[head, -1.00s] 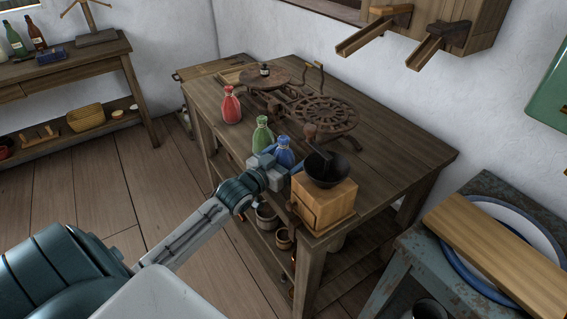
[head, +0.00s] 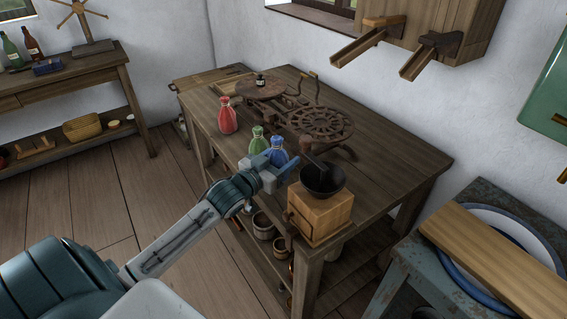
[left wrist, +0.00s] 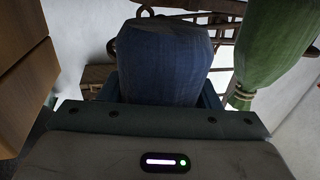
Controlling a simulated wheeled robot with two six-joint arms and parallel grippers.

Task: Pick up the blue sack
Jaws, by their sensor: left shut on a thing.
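The blue sack (head: 278,152) stands near the front edge of the wooden table (head: 390,160), between the green sack and the coffee grinder. My left gripper (head: 274,163) is shut on the blue sack from the front. In the left wrist view the blue sack (left wrist: 165,62) fills the space between the jaws, and its cloth hides most of the fingers. I cannot tell whether it is clear of the table top. My right gripper is not in view.
A green sack (head: 258,141) stands close left of the blue one; a red sack (head: 227,117) is farther back. A wooden grinder (head: 320,212) stands close on the right. A cast-iron scale (head: 318,122) lies behind.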

